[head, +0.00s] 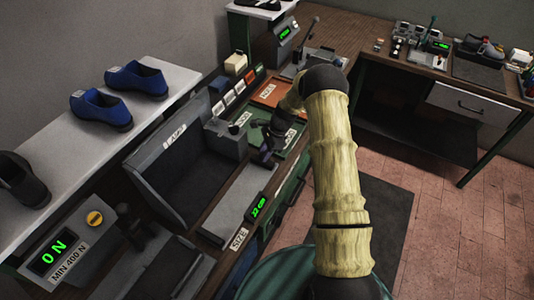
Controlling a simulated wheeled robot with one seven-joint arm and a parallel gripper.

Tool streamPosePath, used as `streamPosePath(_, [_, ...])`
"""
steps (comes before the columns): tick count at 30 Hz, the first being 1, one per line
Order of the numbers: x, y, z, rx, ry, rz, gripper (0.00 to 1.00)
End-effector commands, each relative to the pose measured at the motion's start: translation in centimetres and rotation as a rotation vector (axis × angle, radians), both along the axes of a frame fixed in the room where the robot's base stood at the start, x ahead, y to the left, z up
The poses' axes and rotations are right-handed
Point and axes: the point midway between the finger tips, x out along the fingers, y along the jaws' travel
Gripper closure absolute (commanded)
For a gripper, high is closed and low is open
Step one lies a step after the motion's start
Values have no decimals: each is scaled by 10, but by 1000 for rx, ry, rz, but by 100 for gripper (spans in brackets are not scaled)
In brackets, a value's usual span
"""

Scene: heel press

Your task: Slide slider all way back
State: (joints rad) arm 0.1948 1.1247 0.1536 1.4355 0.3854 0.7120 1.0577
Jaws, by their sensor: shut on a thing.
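The sizing gauge (240,195) is a long grey plate on the bench. It has a small green-digit display (258,207) near its front end and a "SIZE" label in front. My gripper (265,158) is at the gauge's far end, pointing down, shut on what seems to be the dark slider. The jaws and wrist hide most of the slider, so its exact place on the track is hard to see.
A grey box with a knob (226,138) stands left of my gripper. A dark open bin (185,180) and a press readout showing 0 N (55,255) are further left. Blue shoes (137,78) sit on a raised shelf. Labelled trays (270,93) lie behind.

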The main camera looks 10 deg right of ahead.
Motion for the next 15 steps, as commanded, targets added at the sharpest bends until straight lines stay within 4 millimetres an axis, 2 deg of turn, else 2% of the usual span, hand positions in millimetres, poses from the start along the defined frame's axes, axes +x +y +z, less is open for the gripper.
streamPosePath(3, [4,-4,2,-6,-12,-5,100])
streamPosePath(4, [4,-4,2,-6,-12,-5,72])
streamPosePath(7, [4,-4,2,-6,-12,-5,52])
streamPosePath(15, [2,-3,1,-4,-8,-3,52])
